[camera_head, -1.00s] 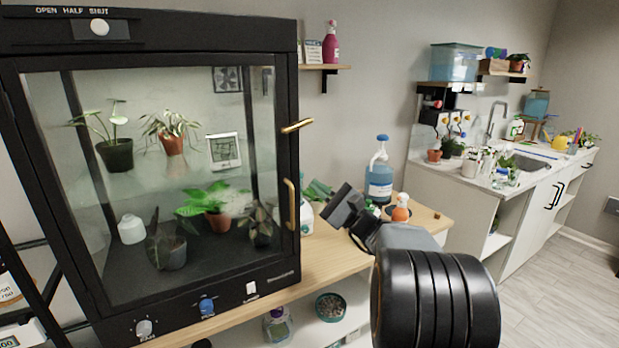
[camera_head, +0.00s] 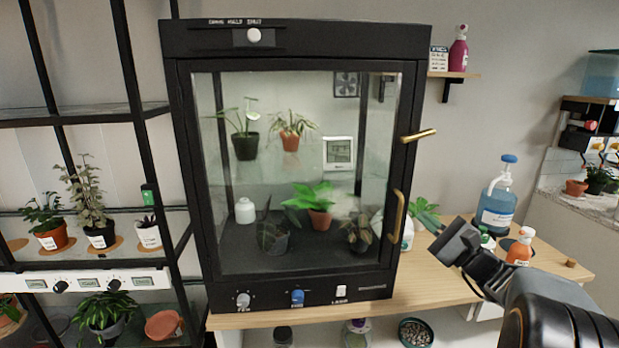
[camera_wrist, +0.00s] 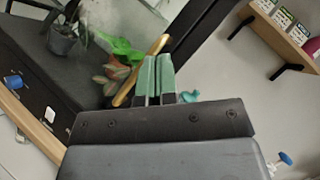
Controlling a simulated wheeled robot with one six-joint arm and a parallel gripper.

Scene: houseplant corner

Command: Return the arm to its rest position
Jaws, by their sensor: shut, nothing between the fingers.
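My arm (camera_head: 530,290) reaches in from the lower right in the head view. My gripper (camera_head: 442,247) is in front of the wooden bench, to the right of the black glass cabinet's lower brass handle. In the wrist view the two green fingers of my gripper (camera_wrist: 156,62) are together, with nothing between them. A brass handle (camera_wrist: 142,75) shows just behind the fingers there; I cannot tell the exact gap.
The black cabinet (camera_head: 189,170), its door closed, holds potted plants. Its brass handles (camera_head: 396,216) stick out near my gripper. A blue bottle (camera_head: 496,208) and an orange-bodied bottle (camera_head: 520,249) stand on the bench (camera_head: 420,283) behind my arm. A plant rack (camera_head: 130,60) is at left.

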